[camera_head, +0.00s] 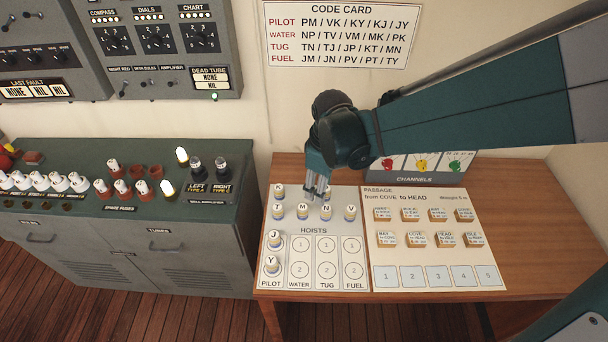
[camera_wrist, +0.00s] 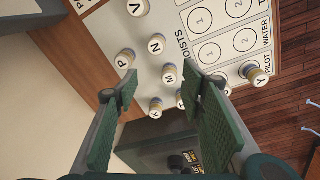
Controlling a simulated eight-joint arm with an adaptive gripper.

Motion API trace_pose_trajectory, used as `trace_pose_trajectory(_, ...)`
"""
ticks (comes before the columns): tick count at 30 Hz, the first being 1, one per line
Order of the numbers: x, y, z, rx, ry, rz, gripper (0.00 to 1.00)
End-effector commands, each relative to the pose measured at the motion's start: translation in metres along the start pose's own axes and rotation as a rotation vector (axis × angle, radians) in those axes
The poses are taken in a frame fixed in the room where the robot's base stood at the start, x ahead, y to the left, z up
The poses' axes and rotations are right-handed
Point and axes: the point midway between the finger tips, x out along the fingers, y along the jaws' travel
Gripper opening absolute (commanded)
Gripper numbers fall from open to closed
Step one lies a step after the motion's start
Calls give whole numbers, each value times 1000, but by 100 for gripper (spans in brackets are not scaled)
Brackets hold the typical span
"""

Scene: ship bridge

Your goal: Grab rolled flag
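The rolled flags are short pale cylinders with letters on top, standing upright. In the head view K (camera_head: 278,191), M (camera_head: 303,210), N (camera_head: 326,210) and V (camera_head: 350,211) stand on the back part of the hoists board (camera_head: 345,230); J (camera_head: 274,239) and Y (camera_head: 271,265) stand in the pilot column. My gripper (camera_head: 317,196) points down above the back flags. In the wrist view my gripper (camera_wrist: 161,79) is open and empty, with M (camera_wrist: 169,74) visible between the fingers, N (camera_wrist: 156,44) just beyond and P (camera_wrist: 124,60) near the left fingertip. P is hidden in the head view.
A passage board (camera_head: 430,205) with several small wooden blocks lies right of the hoists board. A channels panel (camera_head: 415,169) stands behind it, below my arm. A green-topped cabinet (camera_head: 75,160) with fuses is at left. A code card (camera_head: 340,33) hangs on the wall.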

Motion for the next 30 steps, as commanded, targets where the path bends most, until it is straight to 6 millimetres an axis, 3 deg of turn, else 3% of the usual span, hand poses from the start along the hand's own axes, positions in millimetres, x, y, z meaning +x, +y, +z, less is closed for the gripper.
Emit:
trace_pose_trajectory(6,31,-6,-24,-115,-33,-40,40)
trace_pose_trajectory(15,64,-17,-45,-234,-66,-84,40)
trace_pose_trajectory(30,72,-19,-48,-259,-72,-93,40)
